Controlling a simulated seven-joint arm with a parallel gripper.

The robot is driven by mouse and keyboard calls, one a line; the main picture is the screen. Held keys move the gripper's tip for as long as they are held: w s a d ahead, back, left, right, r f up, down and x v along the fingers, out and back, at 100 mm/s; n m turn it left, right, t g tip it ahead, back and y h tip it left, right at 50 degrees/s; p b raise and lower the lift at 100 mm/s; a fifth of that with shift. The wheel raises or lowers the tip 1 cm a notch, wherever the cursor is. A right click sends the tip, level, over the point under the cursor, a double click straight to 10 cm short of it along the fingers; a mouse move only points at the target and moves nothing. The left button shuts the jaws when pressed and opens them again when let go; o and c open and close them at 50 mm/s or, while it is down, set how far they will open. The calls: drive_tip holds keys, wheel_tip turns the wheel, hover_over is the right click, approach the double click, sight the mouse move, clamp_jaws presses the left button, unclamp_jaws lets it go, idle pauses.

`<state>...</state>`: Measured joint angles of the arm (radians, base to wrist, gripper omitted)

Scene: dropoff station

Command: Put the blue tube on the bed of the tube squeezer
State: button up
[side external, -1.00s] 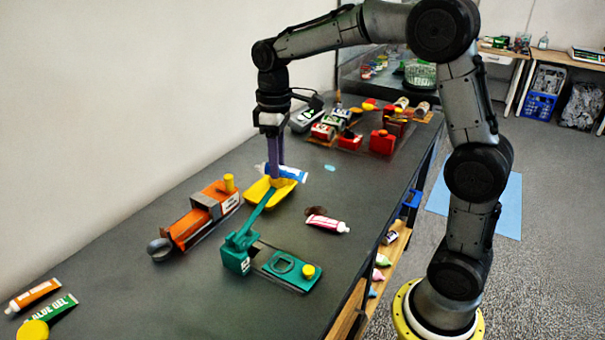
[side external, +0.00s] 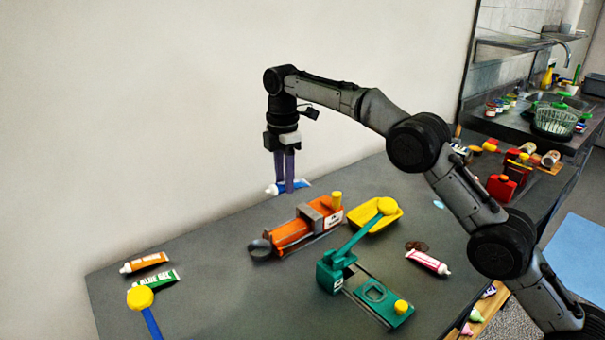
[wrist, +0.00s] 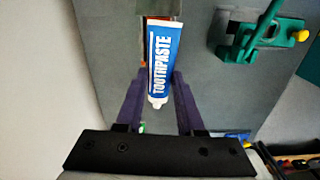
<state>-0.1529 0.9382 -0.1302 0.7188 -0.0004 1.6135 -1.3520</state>
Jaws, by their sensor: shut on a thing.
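The blue tube, lettered TOOTHPASTE with a white cap, is between the two purple fingers of my gripper (wrist: 158,84) in the wrist view (wrist: 163,55). In the side view my gripper (side external: 286,188) points down, shut on the tube (side external: 302,184), behind the orange machine and near the wall. The tube looks raised above the table. An orange machine (side external: 290,237) has a grey block, a yellow knob and a round grey end. A green machine (side external: 333,275) has a long lever and a flat bed (side external: 375,293). I cannot tell which is the squeezer.
A yellow tray (side external: 362,220) lies beside the lever's yellow ball. A red-and-white tube (side external: 428,262) lies at the right. Orange (side external: 145,263) and green (side external: 157,280) tubes lie at the left, near a yellow-headed blue tool (side external: 142,299). Table between these and the orange machine is clear.

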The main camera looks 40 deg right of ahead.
drive_tip(key=shift+w+a+f+n, duration=0.2)
drive_tip(key=shift+a+n, duration=0.1)
drive_tip(key=shift+a, duration=0.1)
drive_tip(key=shift+a+f, duration=0.15)
drive_tip(key=shift+f, duration=5.65)
drive_tip(key=o, duration=1)
